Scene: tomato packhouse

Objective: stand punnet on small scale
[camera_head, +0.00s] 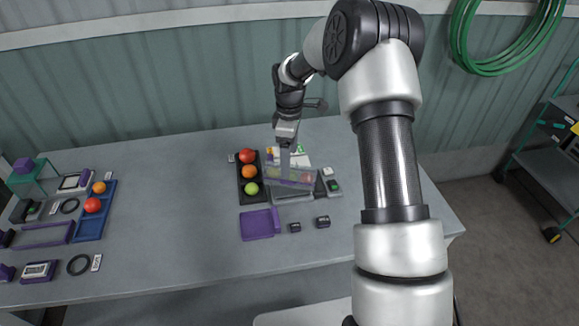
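A clear punnet (300,178) with a purple label and green and reddish contents is at the middle of the table. It is directly over the grey plate of the small scale (292,197); I cannot tell whether it rests on the plate or hangs just above it. My gripper (285,172) points down at the punnet's left half, its fingers at or inside the punnet's far wall. The fingers look close together, but their tips are partly hidden by the punnet, so their grip is unclear.
A black tray (247,190) with red, orange and green tomatoes stands just left of the scale. A purple tray (259,224) and two small dark blocks (322,221) lie in front. A blue tray (90,226) and several tools are at the left. The table between is clear.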

